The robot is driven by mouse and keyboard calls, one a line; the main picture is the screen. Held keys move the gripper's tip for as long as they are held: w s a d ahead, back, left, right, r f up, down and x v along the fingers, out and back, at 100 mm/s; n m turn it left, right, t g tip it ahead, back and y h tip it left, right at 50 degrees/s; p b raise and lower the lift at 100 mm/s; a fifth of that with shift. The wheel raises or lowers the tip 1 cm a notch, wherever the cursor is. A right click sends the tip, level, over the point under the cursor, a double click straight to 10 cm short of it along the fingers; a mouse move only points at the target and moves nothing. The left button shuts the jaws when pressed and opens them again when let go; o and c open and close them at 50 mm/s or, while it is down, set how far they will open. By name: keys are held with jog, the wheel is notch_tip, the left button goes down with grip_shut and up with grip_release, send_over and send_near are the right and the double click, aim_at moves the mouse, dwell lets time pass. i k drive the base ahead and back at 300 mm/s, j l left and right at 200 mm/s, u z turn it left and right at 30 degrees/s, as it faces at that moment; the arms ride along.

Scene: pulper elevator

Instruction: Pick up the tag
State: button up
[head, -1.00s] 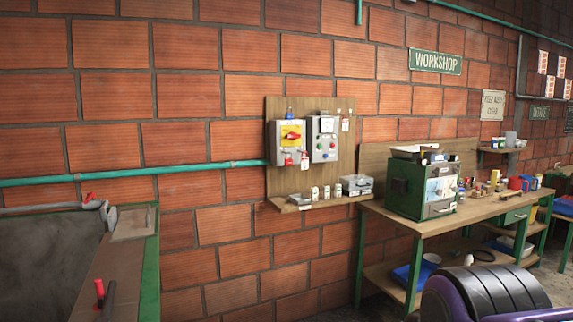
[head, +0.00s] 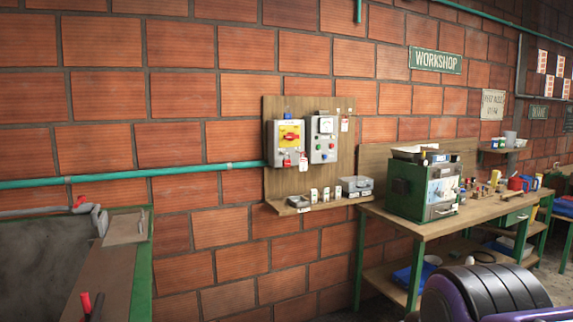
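Small white tags show on the wall panel in the head view. One tag (head: 303,162) hangs at the lower right of the grey switch box with the yellow plate and red knob (head: 289,135). Another tag (head: 344,124) hangs at the upper right of the second grey box with a dial (head: 324,138). The views do not show which one the task means, and the writing is too small to read. A red item (head: 287,163) hangs beside the first tag. My gripper is not in view.
A wooden shelf (head: 325,202) under the panel bears several small items and a grey box (head: 357,187). A workbench with a green machine (head: 408,190) stands to the right. A green-edged tank (head: 141,262) is at left. A green pipe (head: 130,175) runs along the wall.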

aim_at(302, 161)
jog(key=i+j+z, duration=0.1)
jog(key=i, duration=0.4)
jog(key=i+j+z, duration=0.1)
jog(key=i, duration=0.45)
jog(key=i+j, duration=0.35)
jog(key=i, duration=0.15)
jog(key=i+j+z, duration=0.15)
jog(key=i, duration=0.35)
